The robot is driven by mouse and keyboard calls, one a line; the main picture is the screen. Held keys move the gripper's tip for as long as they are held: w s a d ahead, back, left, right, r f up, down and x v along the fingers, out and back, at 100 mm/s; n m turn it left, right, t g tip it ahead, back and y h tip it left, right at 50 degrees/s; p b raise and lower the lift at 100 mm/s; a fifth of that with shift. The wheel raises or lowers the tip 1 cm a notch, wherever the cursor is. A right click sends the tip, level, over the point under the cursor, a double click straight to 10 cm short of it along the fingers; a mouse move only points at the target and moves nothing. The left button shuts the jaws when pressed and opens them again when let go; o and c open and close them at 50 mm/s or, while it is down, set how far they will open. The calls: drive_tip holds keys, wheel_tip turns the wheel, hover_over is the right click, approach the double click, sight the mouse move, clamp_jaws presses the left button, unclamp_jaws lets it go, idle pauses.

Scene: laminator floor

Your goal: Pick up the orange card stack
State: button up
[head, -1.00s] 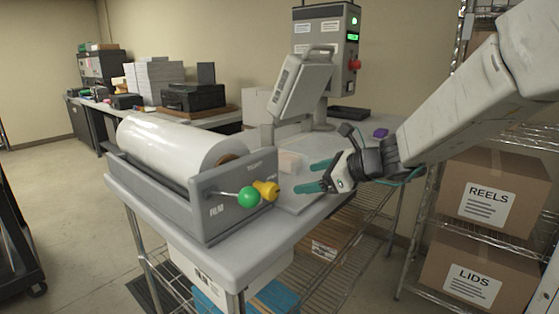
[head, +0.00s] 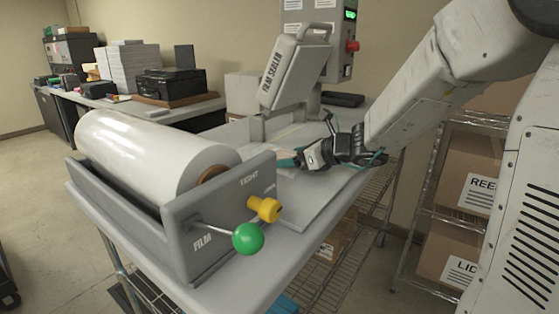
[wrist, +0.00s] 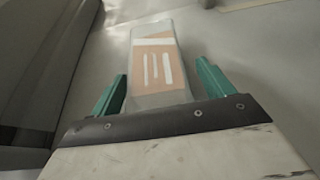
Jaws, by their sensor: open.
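The orange card stack (wrist: 160,72) is a flat, pale orange block with white stripes and a clear or greyish wrap around it. In the wrist view it lies on the grey surface, lengthwise between the two teal fingers of my gripper (wrist: 159,76). The fingers are open, with a small gap on each side of the stack. The stack's far end reaches past the fingertips. In the head view my gripper (head: 288,162) is low over the bench beside the film sealer, and it hides most of the stack.
The film roll (head: 150,150) in its grey holder stands to the left, with a green knob (head: 248,239) and a yellow knob (head: 264,209) jutting out. The film sealer head (head: 292,72) rises behind my gripper. A wire shelf with boxes (head: 462,183) is at the right.

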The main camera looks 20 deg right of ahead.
drive_tip(key=x, duration=0.4)
drive_tip(key=shift+w+a+f, duration=0.1)
drive_tip(key=shift+a+f, duration=0.05)
drive_tip(key=shift+a, duration=0.25)
drive_tip(key=shift+c, duration=0.3)
drive_tip(key=c, duration=1.2)
